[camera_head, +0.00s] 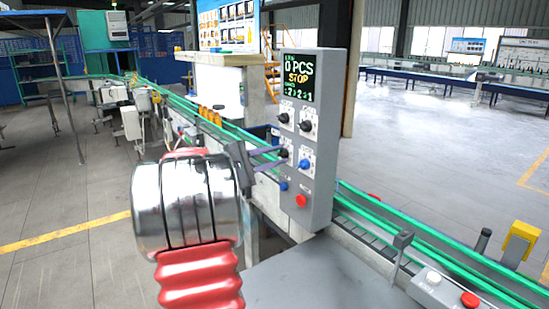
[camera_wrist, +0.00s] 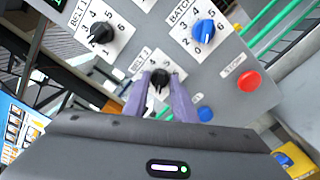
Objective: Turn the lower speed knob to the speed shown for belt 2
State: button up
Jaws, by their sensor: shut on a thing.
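The grey control panel (camera_head: 323,150) stands upright beside the conveyor. Its display (camera_head: 299,78) shows "0 PCS" and "STOP" above a small green line with a 2 and a 1 that I cannot read surely. The lower speed knob, black and labelled BELT 2 (camera_wrist: 159,77), sits between my gripper's two purple fingers (camera_wrist: 160,88). My gripper (camera_head: 283,156) is shut on this knob, reaching it from the left in the head view. The fingers hide part of the knob and its scale; I cannot read its setting surely.
The black BELT 1 knob (camera_wrist: 101,33) and blue BATCH knob (camera_wrist: 204,31) are close by. A red STOP button (camera_wrist: 249,81) and a blue button (camera_wrist: 205,113) are near the fingers. Green-railed conveyors (camera_head: 385,225) run past the panel. Amber bottles (camera_head: 210,115) stand behind.

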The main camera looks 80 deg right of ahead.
jog(key=m, duration=0.9)
jog(key=shift+s+d+f, duration=0.1)
jog(key=shift+d+f, duration=0.05)
jog(key=shift+f, duration=0.05)
dwell(0.4)
jog(key=o, duration=1)
jog(key=shift+o, duration=0.2)
jog(key=shift+r, duration=0.1)
jog(key=v, duration=1.4)
